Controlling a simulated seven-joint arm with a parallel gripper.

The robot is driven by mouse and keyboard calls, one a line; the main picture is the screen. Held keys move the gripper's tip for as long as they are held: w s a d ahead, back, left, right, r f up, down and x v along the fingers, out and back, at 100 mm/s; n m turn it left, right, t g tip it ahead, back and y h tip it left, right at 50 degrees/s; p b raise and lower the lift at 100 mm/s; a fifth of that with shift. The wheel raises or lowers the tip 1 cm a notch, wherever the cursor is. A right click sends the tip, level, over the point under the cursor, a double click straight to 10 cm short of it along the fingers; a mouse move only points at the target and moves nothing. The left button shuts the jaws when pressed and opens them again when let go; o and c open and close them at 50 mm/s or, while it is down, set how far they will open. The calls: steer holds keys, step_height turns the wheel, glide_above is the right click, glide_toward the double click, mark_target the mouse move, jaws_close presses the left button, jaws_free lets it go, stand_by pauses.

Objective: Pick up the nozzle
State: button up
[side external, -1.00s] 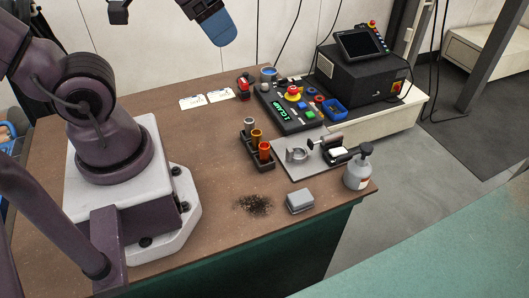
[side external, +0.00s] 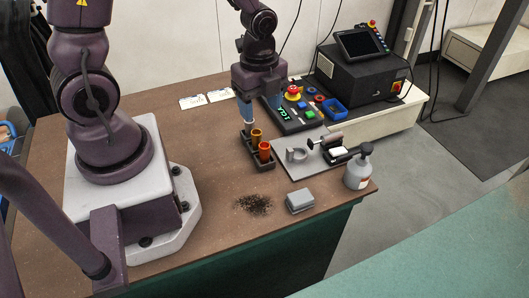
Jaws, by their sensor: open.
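A dark rack (side external: 262,167) stands in the middle of the bench. A brass-coloured cup-like piece (side external: 256,135) and an orange-red one (side external: 264,149) stand upright in it. They look like nozzles, but I cannot tell which one the task means. A silver piece at the rack's far end is mostly or fully hidden behind a blue finger. My gripper (side external: 263,110) points down over the far end of the rack, with its blue fingers apart. One finger is in front of the silver piece's place; I cannot tell whether it touches.
A control box (side external: 303,122) with buttons is close behind my gripper. A grey plate with a clamp-like fixture (side external: 289,172) lies right of the rack. A spray bottle (side external: 358,168) and a grey block (side external: 300,201) stand near the front edge. Dark debris (side external: 254,204) lies in front.

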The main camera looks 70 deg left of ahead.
mark_target(265, 145)
step_height(265, 145, down, 7)
steer(key=shift+d+f, duration=0.1)
steer(key=shift+f, duration=0.05)
steer(key=shift+w+d+f, duration=0.1)
steer(key=shift+f, duration=0.8)
steer(key=shift+w+d+f, duration=0.15)
steer(key=shift+f, duration=0.8)
steer(key=shift+w+d+f, duration=0.1)
steer(key=shift+f, duration=0.8)
steer(key=c, duration=1)
